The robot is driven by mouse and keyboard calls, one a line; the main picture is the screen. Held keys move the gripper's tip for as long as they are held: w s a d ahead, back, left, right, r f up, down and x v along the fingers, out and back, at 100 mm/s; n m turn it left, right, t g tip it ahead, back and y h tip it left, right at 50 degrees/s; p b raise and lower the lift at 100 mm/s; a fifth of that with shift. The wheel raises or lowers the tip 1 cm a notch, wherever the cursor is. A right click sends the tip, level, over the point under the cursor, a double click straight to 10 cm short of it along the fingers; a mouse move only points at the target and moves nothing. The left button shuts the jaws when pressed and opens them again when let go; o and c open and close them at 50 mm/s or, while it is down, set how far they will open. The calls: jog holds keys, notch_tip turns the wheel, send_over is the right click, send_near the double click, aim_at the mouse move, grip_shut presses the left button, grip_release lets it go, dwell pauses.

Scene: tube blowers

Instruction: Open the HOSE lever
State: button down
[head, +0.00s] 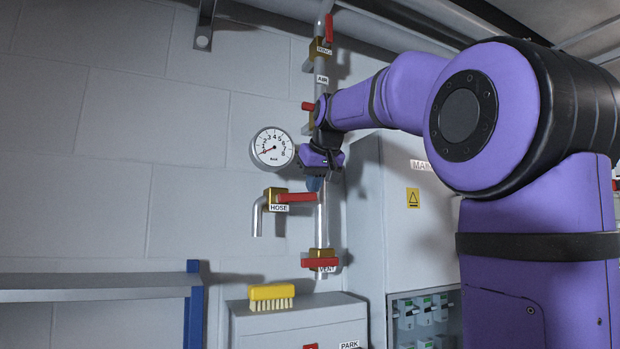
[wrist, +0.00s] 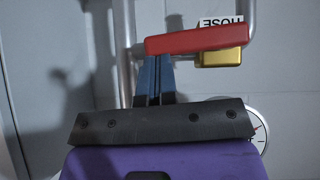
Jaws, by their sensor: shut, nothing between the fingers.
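The red HOSE lever (head: 298,198) lies level, pointing right from its brass valve (head: 272,194) on a short side branch with a downward spout. The HOSE label (head: 279,208) hangs just below it. In the wrist view, which is upside down, the lever (wrist: 200,39) crosses in front of my fingers, with the brass body (wrist: 224,59) beside it. My gripper (head: 315,184) points down, just above the lever's free end. Its blue fingers (wrist: 154,62) are shut and empty, tips close to that end. I cannot tell whether they touch it.
A pressure gauge (head: 273,148) is left of my gripper. The red VENT lever (head: 319,263) is below on the vertical pipe (head: 321,222); the AIR lever (head: 308,106) is above. A yellow brush (head: 271,296) lies on a grey box. A grey cabinet (head: 398,240) stands close right.

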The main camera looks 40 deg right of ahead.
jog(key=shift+d+f, duration=0.2)
jog(key=shift+f, duration=0.2)
dwell(0.3)
jog(key=w+d+r+v, duration=0.1)
jog(key=r+v, duration=0.1)
jog(key=v, duration=1.1)
jog(key=shift+w, duration=0.3)
jog(key=shift+d, duration=0.15)
jog(key=s+a+f+n+g+y, duration=0.1)
jog(key=s+a+f, duration=0.4)
jog(key=f, duration=1)
jog(key=s+a+f+n+g+y, duration=0.1)
jog(key=s+a+f, duration=0.4)
jog(key=f, duration=0.9)
jog(key=s+a+f+g+y, duration=0.1)
jog(key=s+a+f, duration=0.4)
jog(key=f, duration=1)
jog(key=shift+a+f+n, duration=0.3)
jog(key=shift+a+n, duration=0.1)
jog(key=shift+a, duration=0.55)
jog(key=shift+s, duration=0.1)
